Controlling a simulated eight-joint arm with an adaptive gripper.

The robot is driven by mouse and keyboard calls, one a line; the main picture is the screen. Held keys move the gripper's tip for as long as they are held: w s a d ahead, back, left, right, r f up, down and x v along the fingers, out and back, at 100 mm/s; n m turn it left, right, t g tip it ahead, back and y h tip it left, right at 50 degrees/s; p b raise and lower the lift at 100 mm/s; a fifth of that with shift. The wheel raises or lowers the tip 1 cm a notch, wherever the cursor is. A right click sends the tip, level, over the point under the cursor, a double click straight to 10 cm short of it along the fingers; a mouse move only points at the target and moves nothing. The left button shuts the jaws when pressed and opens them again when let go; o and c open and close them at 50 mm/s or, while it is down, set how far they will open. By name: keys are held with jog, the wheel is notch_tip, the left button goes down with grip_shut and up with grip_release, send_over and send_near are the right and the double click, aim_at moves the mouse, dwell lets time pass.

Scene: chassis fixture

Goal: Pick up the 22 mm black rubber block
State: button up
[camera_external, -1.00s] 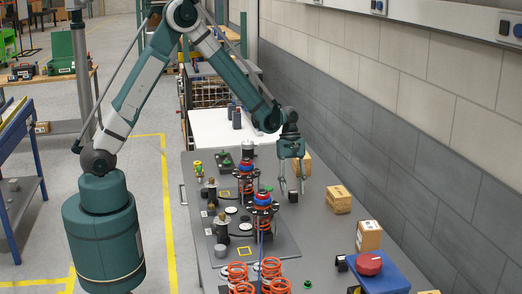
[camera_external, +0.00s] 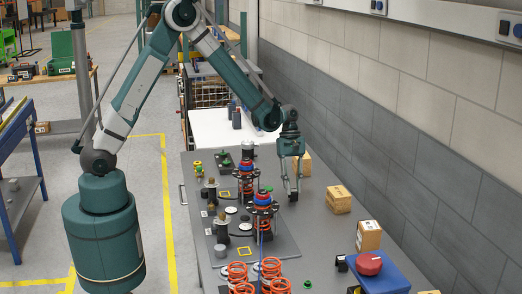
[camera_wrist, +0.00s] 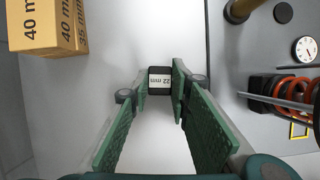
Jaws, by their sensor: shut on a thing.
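The black rubber block (camera_wrist: 160,80) shows in the wrist view with a white label reading 22 mm. It sits between the fingertips of my gripper (camera_wrist: 159,88), which is shut on it. In the external view my gripper (camera_external: 293,194) points down at the grey table, to the right of the spring assemblies.
Cardboard boxes (camera_external: 339,199) stand right of my gripper, and labelled boxes (camera_wrist: 45,25) show in the wrist view. Spring assemblies (camera_external: 263,218) stand to the left on a plate.

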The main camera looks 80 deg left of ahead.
aim_at(293, 189)
notch_tip(293, 189, up, 9)
jog(key=shift+r, duration=0.2)
dwell(0.4)
